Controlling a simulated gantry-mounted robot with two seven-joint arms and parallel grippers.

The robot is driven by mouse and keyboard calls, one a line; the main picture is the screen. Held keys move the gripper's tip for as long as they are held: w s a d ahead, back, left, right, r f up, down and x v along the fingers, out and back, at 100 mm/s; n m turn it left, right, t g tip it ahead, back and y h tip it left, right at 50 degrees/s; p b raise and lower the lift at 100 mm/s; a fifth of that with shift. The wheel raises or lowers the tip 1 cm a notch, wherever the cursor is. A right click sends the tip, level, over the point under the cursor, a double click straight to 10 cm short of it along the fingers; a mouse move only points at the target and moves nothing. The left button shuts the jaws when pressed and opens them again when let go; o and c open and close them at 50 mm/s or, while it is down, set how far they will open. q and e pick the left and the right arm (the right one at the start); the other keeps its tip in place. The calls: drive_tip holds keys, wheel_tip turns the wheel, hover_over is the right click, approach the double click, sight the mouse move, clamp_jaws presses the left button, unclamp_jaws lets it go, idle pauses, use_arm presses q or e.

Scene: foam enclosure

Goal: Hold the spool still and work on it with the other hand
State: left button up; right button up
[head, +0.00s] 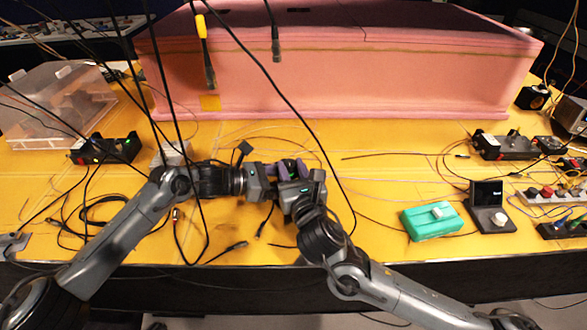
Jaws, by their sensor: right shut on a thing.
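A small dark piece with a bit of green (288,165), which I take to be the spool, shows above the orange tabletop near the middle of the head view. Purple parts flank it, and it is mostly covered by my grippers. My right gripper (291,172) comes up from the lower right and is shut on it. My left gripper (270,181) comes in level from the left and reaches right up beside it. Its fingertips are hidden against the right gripper, so I cannot tell whether they are open or touching the spool.
Black cables hang in front of both arms. A green box (431,223) and a dark device with a white knob (490,212) sit at the right. A clear plastic bin (55,105) stands at the left. A pink foam block (340,75) closes the back. Thin wires cross the table.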

use_arm(q)
drive_tip(key=shift+s+d, duration=0.1)
use_arm(e)
drive_tip(key=shift+h, duration=0.3)
drive_tip(key=o, duration=1.1)
drive_tip(key=shift+c, duration=0.2)
drive_tip(key=shift+s, duration=0.1)
drive_tip(key=v, duration=1.2)
drive_tip(key=shift+f, duration=0.1)
use_arm(q)
drive_tip(key=o, duration=0.9)
